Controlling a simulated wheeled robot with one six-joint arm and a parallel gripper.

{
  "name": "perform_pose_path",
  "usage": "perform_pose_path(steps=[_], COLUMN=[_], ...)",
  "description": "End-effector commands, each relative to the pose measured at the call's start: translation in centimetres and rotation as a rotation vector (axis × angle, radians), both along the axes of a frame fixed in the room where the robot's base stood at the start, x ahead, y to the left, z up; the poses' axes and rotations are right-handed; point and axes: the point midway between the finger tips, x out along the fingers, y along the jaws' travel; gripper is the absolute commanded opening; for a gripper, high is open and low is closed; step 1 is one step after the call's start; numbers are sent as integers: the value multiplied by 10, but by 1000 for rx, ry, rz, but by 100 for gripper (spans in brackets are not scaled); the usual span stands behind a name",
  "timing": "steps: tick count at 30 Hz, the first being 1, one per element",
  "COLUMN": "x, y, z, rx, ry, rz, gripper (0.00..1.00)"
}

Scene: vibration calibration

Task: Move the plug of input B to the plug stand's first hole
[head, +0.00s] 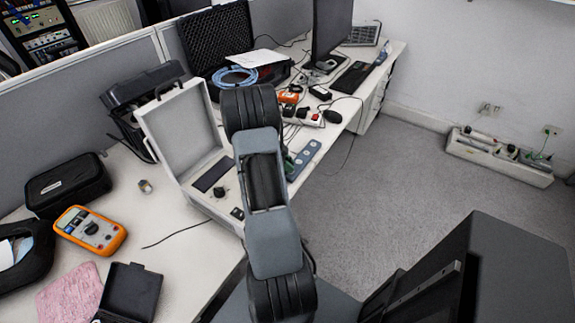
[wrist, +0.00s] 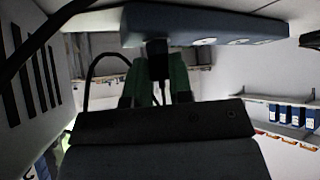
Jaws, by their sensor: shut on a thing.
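The blue plug stand (head: 304,158) lies on the desk edge just right of my arm in the head view. In the wrist view, the stand (wrist: 225,22) spans the top, with several pale round holes on its side. My gripper (wrist: 157,78) has green fingers shut on a black plug (wrist: 157,52). The plug is at the stand's left part in the wrist view and meets its edge; I cannot tell whether it sits in a hole. A black cable loops beside it. In the head view, my arm hides the plug and most of the gripper.
An open grey case (head: 184,132) with a panel stands left of my arm. A power strip (head: 305,117), black mouse (head: 332,116) and monitor (head: 329,30) are behind the stand. An orange meter (head: 90,230) lies at left.

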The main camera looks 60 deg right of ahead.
Motion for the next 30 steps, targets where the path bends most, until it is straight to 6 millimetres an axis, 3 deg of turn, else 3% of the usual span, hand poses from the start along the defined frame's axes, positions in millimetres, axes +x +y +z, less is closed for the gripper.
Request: perform_pose_path(steps=[29, 30], x=[0, 0], y=[0, 0], z=[-2, -2], rx=[1, 1], ry=[0, 0], rz=[-1, -1], gripper=[0, 23])
